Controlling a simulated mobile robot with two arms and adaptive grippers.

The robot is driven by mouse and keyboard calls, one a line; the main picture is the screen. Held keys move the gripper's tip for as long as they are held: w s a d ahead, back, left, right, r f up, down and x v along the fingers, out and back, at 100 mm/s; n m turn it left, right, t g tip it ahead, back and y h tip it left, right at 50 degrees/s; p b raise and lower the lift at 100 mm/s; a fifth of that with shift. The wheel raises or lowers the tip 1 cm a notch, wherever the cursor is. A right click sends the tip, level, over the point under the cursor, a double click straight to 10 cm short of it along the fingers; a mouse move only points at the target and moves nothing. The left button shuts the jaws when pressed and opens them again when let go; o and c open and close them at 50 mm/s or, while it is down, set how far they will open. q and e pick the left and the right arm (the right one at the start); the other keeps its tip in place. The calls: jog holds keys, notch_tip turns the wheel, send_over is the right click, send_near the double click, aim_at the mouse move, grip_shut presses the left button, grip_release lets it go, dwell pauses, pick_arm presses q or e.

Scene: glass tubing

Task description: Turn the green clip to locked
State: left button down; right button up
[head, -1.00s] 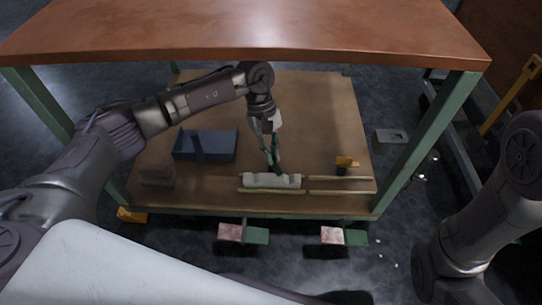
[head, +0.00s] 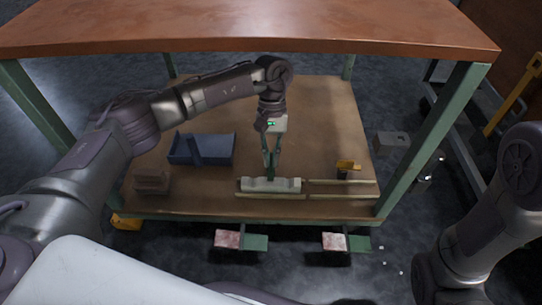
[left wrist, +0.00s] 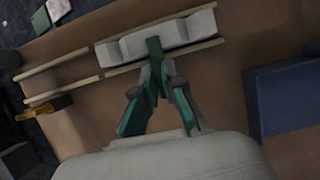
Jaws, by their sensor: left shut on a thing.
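The green clip (head: 271,172) is a small dark green upright piece at the middle of a pale grooved block (head: 288,186) on the lower shelf. In the left wrist view the clip (left wrist: 154,48) stands against the near side of the pale block (left wrist: 186,30). My left gripper (head: 270,158) comes down from above with its fingers shut on the clip; its fingertips (left wrist: 157,76) hide the clip's lower part in the left wrist view. Whether the clip touches the block's groove is too small to tell. My right gripper is out of view.
Two pale tubes or rails (head: 340,182) run right from the block. A blue tray (head: 222,150) and a brown block (head: 153,183) lie to the left. The tabletop (head: 240,28) overhangs the shelf, with green legs (head: 432,140) at the corners.

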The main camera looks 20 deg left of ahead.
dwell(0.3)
pick_arm(q)
jog(key=c, duration=1.3)
grip_release()
jog(key=shift+r, duration=0.1)
jog(key=v, duration=1.2)
